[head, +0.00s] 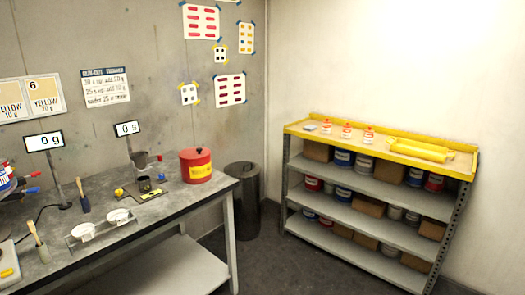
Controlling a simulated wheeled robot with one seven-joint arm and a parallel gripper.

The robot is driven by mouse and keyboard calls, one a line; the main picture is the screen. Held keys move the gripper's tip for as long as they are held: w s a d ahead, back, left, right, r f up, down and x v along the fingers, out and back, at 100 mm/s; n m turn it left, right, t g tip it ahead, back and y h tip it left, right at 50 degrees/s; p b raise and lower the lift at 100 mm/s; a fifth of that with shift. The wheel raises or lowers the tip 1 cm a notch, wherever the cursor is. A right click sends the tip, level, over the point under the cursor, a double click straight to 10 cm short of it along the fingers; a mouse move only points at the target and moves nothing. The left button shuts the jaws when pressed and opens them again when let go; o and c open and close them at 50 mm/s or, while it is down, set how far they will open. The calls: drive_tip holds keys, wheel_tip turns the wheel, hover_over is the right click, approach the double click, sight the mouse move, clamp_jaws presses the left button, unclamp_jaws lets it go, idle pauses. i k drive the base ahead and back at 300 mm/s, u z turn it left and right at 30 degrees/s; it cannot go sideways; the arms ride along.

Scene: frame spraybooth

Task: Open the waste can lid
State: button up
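A red can (196,171) with a yellow label stands on the right end of the grey workbench in the head view. Its red lid (195,153) lies flat on top and looks shut. The label's words are too small to read. A dark grey cylindrical bin (244,203) stands on the floor in the corner, just right of the bench and partly hidden by it. Its top looks dark, and I cannot tell whether it has a lid. My gripper is not in view.
The workbench (157,210) holds scales with displays, white dishes (82,231), brushes and a dark cup (145,184). A grey shelf unit (375,185) with paint cans and boxes stands at right, a yellow tray (421,150) on top. The floor (270,262) between them is clear.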

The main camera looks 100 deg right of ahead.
sight(195, 153)
drive_tip(key=z, duration=3.05)
drive_tip(key=k, duration=0.35)
drive_tip(key=z, duration=0.4)
drive_tip(key=i, duration=1.3)
drive_tip(key=u, duration=1.55)
drive_tip(key=i, duration=0.75)
drive_tip(key=u, duration=0.75)
